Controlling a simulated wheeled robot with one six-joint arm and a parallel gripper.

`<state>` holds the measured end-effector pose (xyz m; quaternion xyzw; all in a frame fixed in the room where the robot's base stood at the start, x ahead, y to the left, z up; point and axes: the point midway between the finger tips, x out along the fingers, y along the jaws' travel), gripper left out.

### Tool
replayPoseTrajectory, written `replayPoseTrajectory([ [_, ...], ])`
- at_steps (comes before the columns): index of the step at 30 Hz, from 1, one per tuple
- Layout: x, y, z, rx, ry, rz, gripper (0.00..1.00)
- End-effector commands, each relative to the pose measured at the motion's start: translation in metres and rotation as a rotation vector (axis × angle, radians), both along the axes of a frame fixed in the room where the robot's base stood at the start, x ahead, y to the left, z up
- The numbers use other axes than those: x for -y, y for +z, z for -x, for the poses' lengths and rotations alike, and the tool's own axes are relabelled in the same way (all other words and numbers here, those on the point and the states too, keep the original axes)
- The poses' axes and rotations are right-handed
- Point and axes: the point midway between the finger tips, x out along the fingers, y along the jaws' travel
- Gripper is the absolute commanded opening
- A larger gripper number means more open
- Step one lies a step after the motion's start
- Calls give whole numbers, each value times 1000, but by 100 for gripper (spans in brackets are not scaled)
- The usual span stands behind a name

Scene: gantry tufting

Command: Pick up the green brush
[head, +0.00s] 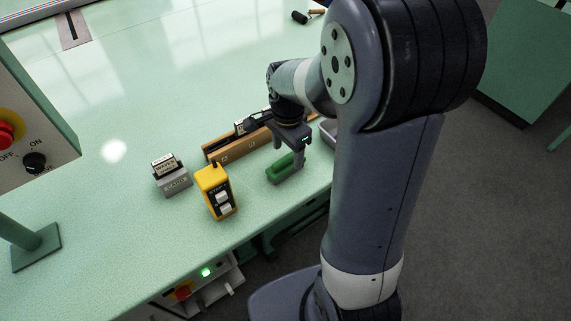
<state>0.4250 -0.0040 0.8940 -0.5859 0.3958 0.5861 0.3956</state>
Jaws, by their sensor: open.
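The green brush (281,168) lies on the pale green table near its front edge, just left of my arm. My gripper (296,162) points down right at the brush, with a finger beside its right end. The jaws are open. The far finger and the underside of the brush are partly hidden, and I cannot tell whether the fingers touch it.
A wooden rack (222,152) stands behind the brush. A yellow switch box (211,181) and a grey block with a label card (175,186) stand to its left. A control box with a red button (38,130) is at far left. The table's back is mostly clear.

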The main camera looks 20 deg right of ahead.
Motion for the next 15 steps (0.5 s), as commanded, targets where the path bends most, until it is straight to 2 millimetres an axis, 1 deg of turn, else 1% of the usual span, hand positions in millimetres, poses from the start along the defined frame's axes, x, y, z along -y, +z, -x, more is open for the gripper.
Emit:
replayPoseTrajectory([
  [2,-1,-7,0,-2,1,0,62],
  [9,-4,-43,1,-4,1,0,62],
  [12,-4,-51,1,-2,1,0,62],
  [15,-4,-53,0,-1,1,-1,62],
])
